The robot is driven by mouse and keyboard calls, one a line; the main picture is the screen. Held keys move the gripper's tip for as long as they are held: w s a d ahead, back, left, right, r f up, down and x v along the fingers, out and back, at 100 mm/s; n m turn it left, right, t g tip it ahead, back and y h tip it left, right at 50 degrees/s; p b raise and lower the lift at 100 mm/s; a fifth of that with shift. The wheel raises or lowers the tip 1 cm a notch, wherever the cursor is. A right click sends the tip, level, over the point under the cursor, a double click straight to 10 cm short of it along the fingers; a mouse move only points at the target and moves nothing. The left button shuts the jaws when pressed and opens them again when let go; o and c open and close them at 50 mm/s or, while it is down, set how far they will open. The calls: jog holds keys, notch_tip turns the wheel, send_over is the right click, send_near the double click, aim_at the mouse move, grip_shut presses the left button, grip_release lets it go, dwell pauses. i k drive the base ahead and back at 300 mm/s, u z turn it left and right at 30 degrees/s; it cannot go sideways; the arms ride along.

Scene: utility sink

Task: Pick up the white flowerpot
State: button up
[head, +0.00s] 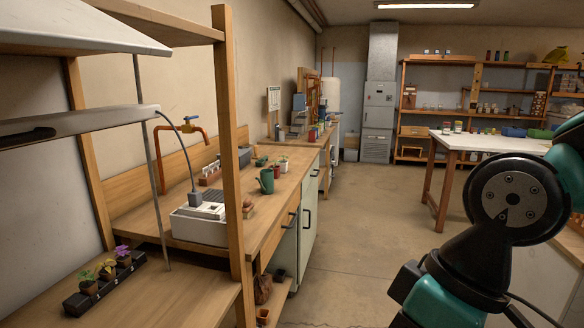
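I cannot clearly make out a white flowerpot. Small potted plants (281,166) stand on the wooden counter (255,222) behind the green watering can (266,180); one pot looks reddish, and the other is too small to tell its colour for sure. Several small potted plants stand in a dark tray (76,304) on the near left bench; their pots look brownish. My teal and black arm fills the lower right. My gripper is out of view.
A wooden post (232,150) stands in front. Open floor (352,235) lies between the counter and the white-topped table (490,142).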

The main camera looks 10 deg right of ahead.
aim_at(283, 165)
jog(key=z, duration=0.45)
jog(key=i, duration=2.85)
jog(key=u, duration=1.2)
jog(key=i, duration=0.55)
jog(key=u, duration=0.25)
